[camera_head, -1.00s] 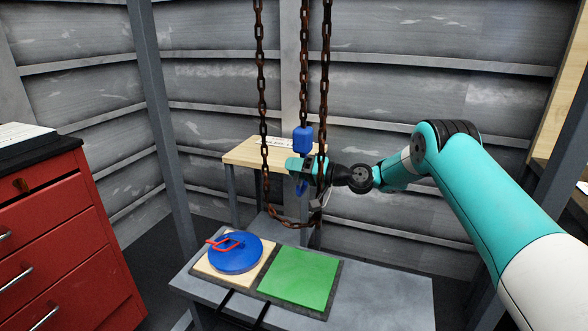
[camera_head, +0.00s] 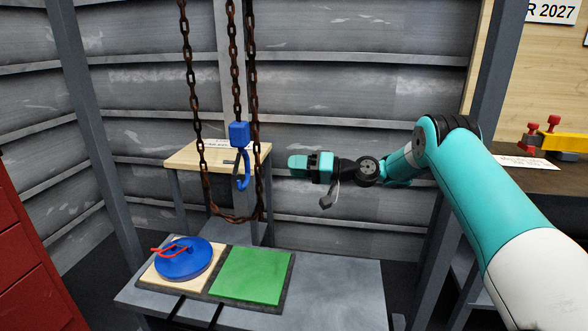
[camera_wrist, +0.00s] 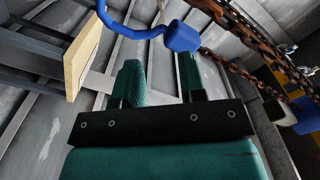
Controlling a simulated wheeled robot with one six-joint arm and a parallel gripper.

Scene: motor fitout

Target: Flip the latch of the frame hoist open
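The frame hoist hangs on a rusty chain as a blue block (camera_head: 239,133) with a blue hook (camera_head: 243,180) below it. I cannot make out its latch. My gripper (camera_head: 299,162) is to the right of the hook, with a clear gap between them in the head view. In the wrist view, my gripper (camera_wrist: 158,68) has its two teal fingers spread, with nothing held between them. The blue block (camera_wrist: 182,37) shows beyond the right fingertip, and the hook (camera_wrist: 125,29) runs off at the top.
A rusty chain loop (camera_head: 200,150) hangs around the hook. A wooden-topped table (camera_head: 187,156) stands behind. A grey bench (camera_head: 335,290) in front bears a blue disc with a red handle (camera_head: 183,258) and a green plate (camera_head: 252,276). A post (camera_head: 470,150) and a workbench are at right.

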